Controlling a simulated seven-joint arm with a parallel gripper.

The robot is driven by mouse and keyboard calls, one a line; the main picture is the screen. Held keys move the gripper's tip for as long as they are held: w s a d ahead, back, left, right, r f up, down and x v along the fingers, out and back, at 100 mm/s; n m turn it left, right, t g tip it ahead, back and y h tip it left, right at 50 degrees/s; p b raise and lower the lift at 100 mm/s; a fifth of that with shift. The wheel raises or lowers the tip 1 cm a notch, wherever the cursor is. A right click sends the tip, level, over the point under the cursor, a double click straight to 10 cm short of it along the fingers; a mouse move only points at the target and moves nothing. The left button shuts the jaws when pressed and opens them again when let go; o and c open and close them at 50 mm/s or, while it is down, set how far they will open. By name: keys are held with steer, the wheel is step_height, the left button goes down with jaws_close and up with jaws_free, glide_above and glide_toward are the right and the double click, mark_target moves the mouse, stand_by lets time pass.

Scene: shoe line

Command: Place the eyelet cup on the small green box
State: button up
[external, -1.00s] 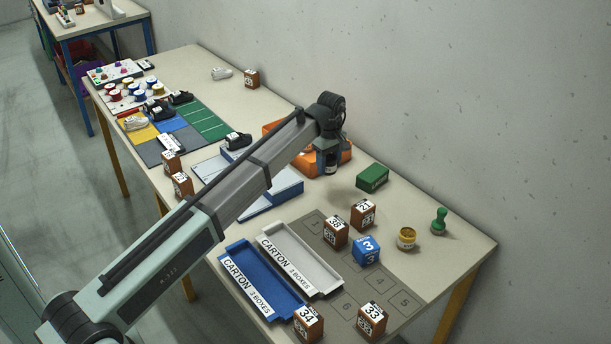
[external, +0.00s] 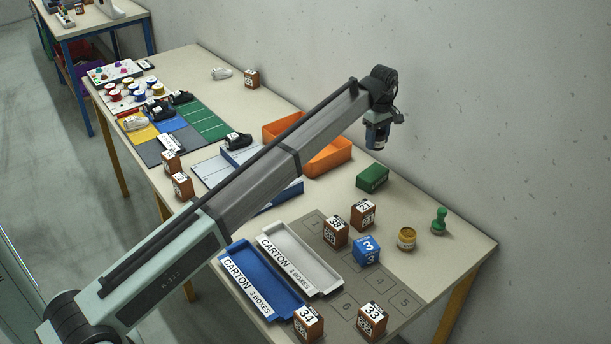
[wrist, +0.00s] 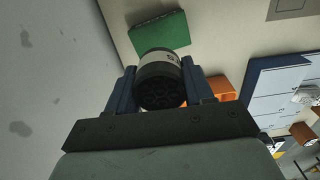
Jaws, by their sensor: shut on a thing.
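The small green box (external: 372,178) lies on the table, right of the orange bin, with a clear top. It also shows in the wrist view (wrist: 160,31), beyond the held cup. My gripper (external: 376,144) hangs in the air above and a little behind the green box in the external view. In the wrist view its two blue fingers are shut on a dark round cup (wrist: 160,84) with a white printed label, which I take for the eyelet cup. The cup is apart from the box. Its contents are hidden.
The orange bin (external: 333,160) stands left of the box. A yellow-brown pot (external: 406,238), a green stamp (external: 439,221) and numbered boxes (external: 363,212) stand toward the front. The wall (external: 500,110) is close behind. Bare table surrounds the green box.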

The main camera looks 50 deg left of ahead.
mark_target(373, 172)
steer(key=shift+f, duration=4.8)
steer(key=o, duration=1.1)
steer(key=shift+f, duration=0.1)
steer(key=shift+o, duration=0.2)
step_height(373, 172, up, 12)
steer(key=shift+r, duration=0.15)
